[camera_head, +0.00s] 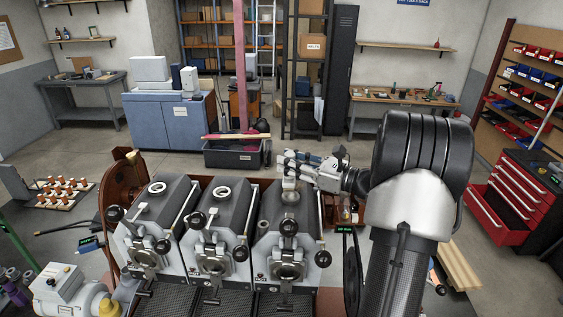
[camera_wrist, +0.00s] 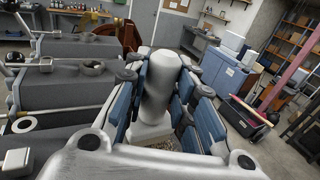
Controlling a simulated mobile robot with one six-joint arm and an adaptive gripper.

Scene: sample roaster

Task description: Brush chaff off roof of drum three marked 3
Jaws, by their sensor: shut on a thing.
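Three grey roaster drums stand in a row in the head view: left (camera_head: 160,200), middle (camera_head: 222,195) and right (camera_head: 291,222). Their markings are too small for me to read. My gripper (camera_head: 298,164) is over the roof at the back of the right drum. In the wrist view my gripper (camera_wrist: 160,85) has its blue-padded fingers shut around the pale rounded handle of a brush (camera_wrist: 158,88). The brush is roughly upright, with its wider block low between the fingers. A speckled tan patch (camera_wrist: 166,143) shows below it; I cannot tell whether it is bristles or chaff.
The other drums' roofs carry round collars, one on the middle drum (camera_head: 222,191). A black crate (camera_head: 236,153) stands on the floor behind the roaster. A red tool cabinet (camera_head: 513,190) with open drawers is at the right. Floor behind the machine is mostly open.

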